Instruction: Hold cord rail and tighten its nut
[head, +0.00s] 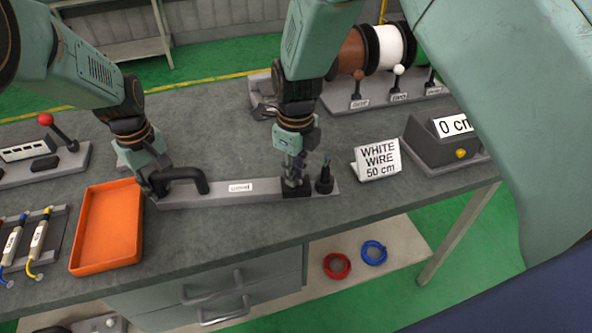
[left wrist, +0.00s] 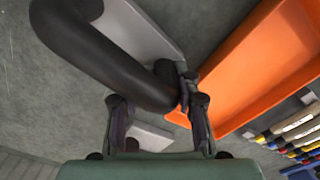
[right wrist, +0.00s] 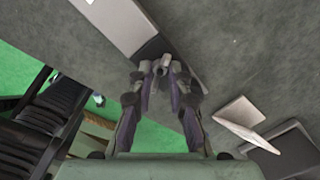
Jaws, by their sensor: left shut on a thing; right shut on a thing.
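The cord rail (head: 215,194) is a long grey bar lying along the front of the bench, with a white label on it. A black curved handle (head: 200,181) rises at its left end. My left gripper (head: 152,184) is shut on the handle; the handle (left wrist: 130,70) also passes between the fingers in the left wrist view. My right gripper (head: 293,178) points down over the black block (head: 296,190) near the rail's right end. In the right wrist view its fingertips (right wrist: 163,68) close on a small grey piece, apparently the nut, mostly hidden by the fingers.
A black post (head: 324,180) stands just right of my right gripper. An orange tray (head: 107,228) lies left of the rail. A white wire sign (head: 377,161) and a grey box with a display (head: 440,148) stand to the right. Wire spools (head: 390,47) are behind.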

